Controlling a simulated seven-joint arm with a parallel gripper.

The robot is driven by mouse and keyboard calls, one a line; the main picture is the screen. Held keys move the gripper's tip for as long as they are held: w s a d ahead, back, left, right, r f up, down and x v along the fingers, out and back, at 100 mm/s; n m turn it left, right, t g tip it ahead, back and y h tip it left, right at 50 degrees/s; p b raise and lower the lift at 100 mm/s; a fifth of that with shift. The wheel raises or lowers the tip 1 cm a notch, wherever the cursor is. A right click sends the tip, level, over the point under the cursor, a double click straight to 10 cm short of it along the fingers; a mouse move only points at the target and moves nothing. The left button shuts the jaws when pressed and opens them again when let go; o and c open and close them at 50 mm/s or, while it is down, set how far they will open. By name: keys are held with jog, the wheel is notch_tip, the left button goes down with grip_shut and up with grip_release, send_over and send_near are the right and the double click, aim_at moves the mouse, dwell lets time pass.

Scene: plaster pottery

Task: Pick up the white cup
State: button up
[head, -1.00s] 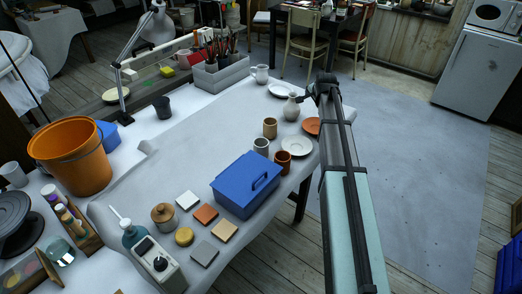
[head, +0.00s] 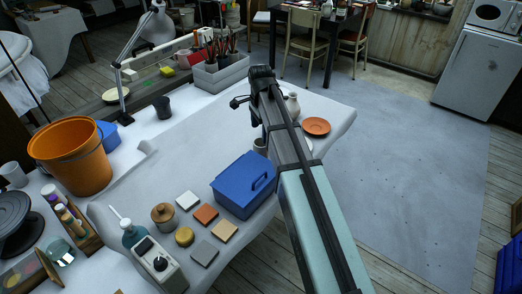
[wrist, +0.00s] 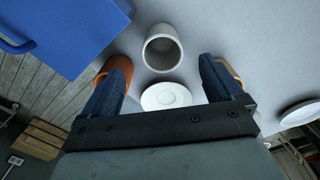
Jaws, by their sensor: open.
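The white cup (wrist: 163,50) stands upright in the upper middle of the wrist view, its mouth toward the camera. In the head view the white cup (head: 259,144) shows only partly beside my arm. My gripper (wrist: 162,66) is open and empty, its two fingers spread to either side of the picture below the cup. The cup appears beyond the fingertips, in line with the gap and apart from both fingers. In the head view my gripper (head: 247,101) is over the table, partly hidden by its own wrist.
A brown-orange cup (wrist: 119,66) is close by, partly behind the left finger. A white saucer (wrist: 166,97) shows between the fingers. A blue lidded box (head: 240,187) stands close to the white cup. A terracotta saucer (head: 316,126) and white pitcher (head: 293,103) stand right of my arm.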

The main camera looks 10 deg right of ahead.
aim_at(261, 148)
jog(key=shift+w+d+f, duration=0.1)
jog(key=shift+w+f, duration=0.05)
jog(key=shift+f, duration=5)
jog(key=c, duration=1.2)
